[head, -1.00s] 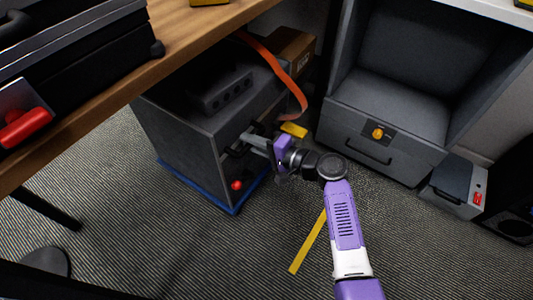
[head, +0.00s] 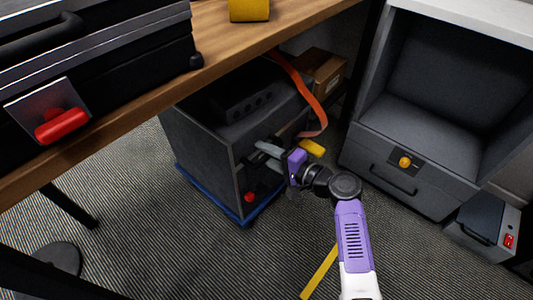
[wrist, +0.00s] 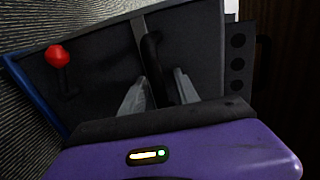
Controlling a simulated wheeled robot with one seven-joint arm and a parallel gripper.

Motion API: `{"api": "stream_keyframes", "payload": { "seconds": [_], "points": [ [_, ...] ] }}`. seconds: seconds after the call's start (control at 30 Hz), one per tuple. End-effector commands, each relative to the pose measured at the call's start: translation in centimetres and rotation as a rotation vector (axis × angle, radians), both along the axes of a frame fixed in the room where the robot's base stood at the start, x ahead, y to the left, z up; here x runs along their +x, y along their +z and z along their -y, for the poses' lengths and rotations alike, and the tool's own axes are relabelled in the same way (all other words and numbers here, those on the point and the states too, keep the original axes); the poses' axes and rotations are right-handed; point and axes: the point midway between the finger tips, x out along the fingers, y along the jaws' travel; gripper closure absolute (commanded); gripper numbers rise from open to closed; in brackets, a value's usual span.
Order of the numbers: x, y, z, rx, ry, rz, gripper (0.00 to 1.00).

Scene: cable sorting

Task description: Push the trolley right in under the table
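The trolley (head: 205,150) is a dark grey box on a blue base, standing partly under the wooden table (head: 130,95), with its front side still out past the table edge. Its front carries a red knob (wrist: 58,57) and a black upright handle (wrist: 152,55). My gripper (head: 265,150) is at this front. In the wrist view, its two grey fingers (wrist: 158,88) lie on either side of the handle, close against it. The fingertips' contact is partly hidden in the dark.
A cardboard box (head: 322,70) stands behind the trolley, with an orange strap (head: 305,90) hanging near it. A grey drawer cabinet (head: 400,165) stands to the right. A black case (head: 90,60) lies on the table. Yellow tape (head: 320,272) marks open carpet in front.

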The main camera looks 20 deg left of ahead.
Motion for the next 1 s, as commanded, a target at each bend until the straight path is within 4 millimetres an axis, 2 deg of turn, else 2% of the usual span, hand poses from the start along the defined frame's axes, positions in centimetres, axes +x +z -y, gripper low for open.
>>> {"api": "stream_keyframes", "payload": {
  "seconds": [0.27,0.7,1.0],
  "points": [
    [-0.2,0.2,0.8,0.001,-0.001,-0.002,0.63],
    [-2.1,1.6,6.6,0.0,-0.002,-0.002,0.63],
    [-2.4,1.6,7.2,0.0,0.001,0.0,0.63]
  ]
}}
